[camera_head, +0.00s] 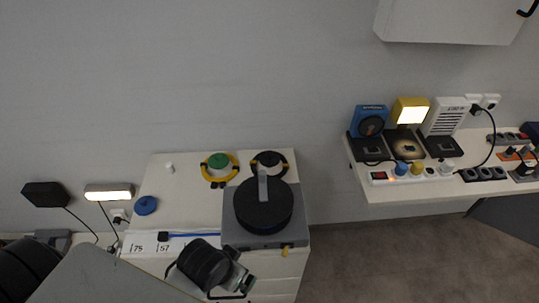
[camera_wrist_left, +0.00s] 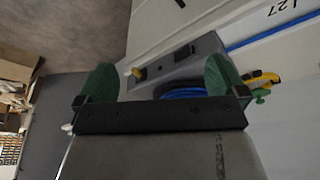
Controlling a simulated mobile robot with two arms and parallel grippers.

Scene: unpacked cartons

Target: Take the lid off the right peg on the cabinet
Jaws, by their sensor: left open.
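The cabinet (camera_head: 185,190) has a white top. Two round pieces with yellow-and-black rings sit at its back: the left one (camera_head: 219,161) has a green centre, the right one (camera_head: 268,160) a black centre. I cannot tell which part is the lid or see the pegs beneath. A blue round disc (camera_head: 146,205) lies at the left. My left gripper (camera_head: 238,281) is at the cabinet's front edge, in front of a grey box. In the left wrist view the gripper (camera_wrist_left: 161,84) has its green fingers apart with nothing between them. My right gripper is not in view.
The grey box (camera_head: 237,236), topped by a large black disc (camera_head: 263,208), stands at the front right of the cabinet. In the left wrist view, a blue coil (camera_wrist_left: 184,92) shows by it. A second table (camera_head: 440,190) at right holds several devices.

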